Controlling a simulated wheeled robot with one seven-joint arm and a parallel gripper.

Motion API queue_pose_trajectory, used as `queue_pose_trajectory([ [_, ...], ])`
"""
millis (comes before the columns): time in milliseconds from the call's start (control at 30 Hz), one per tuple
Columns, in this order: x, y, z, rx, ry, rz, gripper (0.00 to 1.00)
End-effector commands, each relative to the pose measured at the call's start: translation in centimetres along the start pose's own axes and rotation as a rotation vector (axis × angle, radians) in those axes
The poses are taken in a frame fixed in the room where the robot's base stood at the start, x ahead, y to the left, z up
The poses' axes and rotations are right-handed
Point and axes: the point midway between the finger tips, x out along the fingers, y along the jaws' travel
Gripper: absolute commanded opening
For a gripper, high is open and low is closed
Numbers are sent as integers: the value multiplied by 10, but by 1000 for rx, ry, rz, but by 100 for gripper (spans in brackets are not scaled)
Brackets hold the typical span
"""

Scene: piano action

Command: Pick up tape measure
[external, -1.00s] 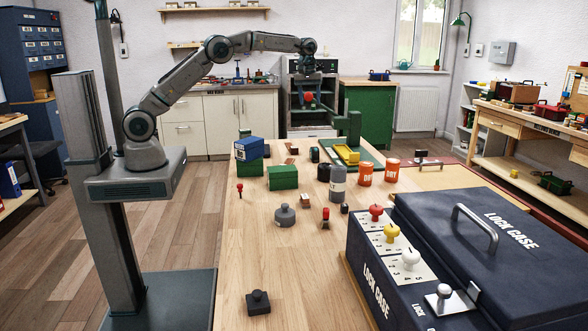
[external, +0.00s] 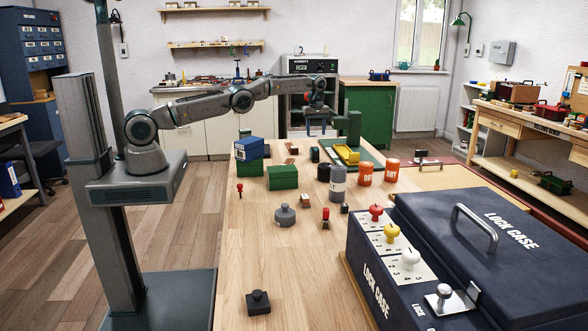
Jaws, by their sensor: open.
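My gripper (external: 316,130) is open and empty. It points down above the far part of the wooden workbench, in front of the oven. I cannot surely tell which object is the tape measure. A small black rounded object (external: 314,154) stands on the bench just below my gripper in the picture, and could be it. Another dark object (external: 324,172) stands a little nearer, beside a grey labelled bottle (external: 338,183). A yellow object (external: 347,154) lies on a green base to the right. My gripper appears apart from all of them.
Orange cans (external: 365,174), green boxes (external: 282,177) and a blue box (external: 249,149) stand around that area. A grey round object (external: 285,215) and small knobbed pieces are nearer. A large lock case (external: 480,240) fills the right front. The bench's left front is mostly clear.

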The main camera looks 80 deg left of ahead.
Motion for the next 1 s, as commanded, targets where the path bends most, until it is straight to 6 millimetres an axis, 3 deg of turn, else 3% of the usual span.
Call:
queue_pose_trajectory([
  [33,14,0,0,0,0,-1,55],
  [200,37,-1,1,1,-1,-3,55],
  [567,61,-2,0,1,-1,-2,55],
  [833,96,-5,-2,1,-1,-2,55],
  [1000,105,-5,-2,1,-1,0,55],
])
